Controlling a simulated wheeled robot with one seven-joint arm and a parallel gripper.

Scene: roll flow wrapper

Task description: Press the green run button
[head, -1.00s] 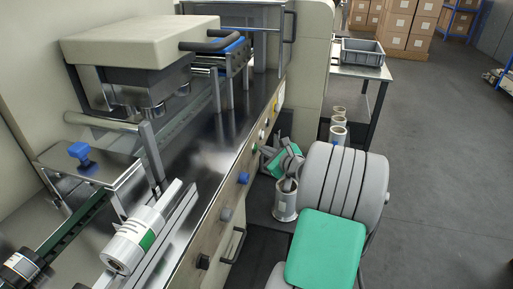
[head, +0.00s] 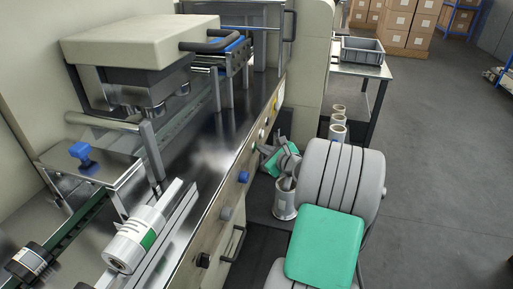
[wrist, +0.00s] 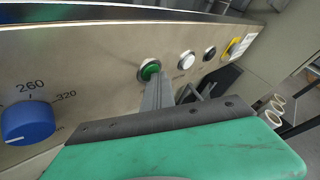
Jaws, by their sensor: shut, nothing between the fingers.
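The green run button (wrist: 150,70) sits in a pale round collar on the machine's front panel (wrist: 90,60). In the wrist view my gripper (wrist: 157,82) is shut and empty, its fingers pointing at the panel. The fingertips overlap the lower right of the button, so I cannot tell whether they touch it or stop just short. In the head view my gripper (head: 261,149) is small beside the panel, close to the button, which is mostly too small to make out there.
A blue knob (wrist: 28,122) marked 260 and 320 is left of the button. A white button (wrist: 187,59), a black button (wrist: 210,54) and a yellow-backed switch (wrist: 235,47) lie to the right. A grey crate (head: 362,51) stands on a table behind.

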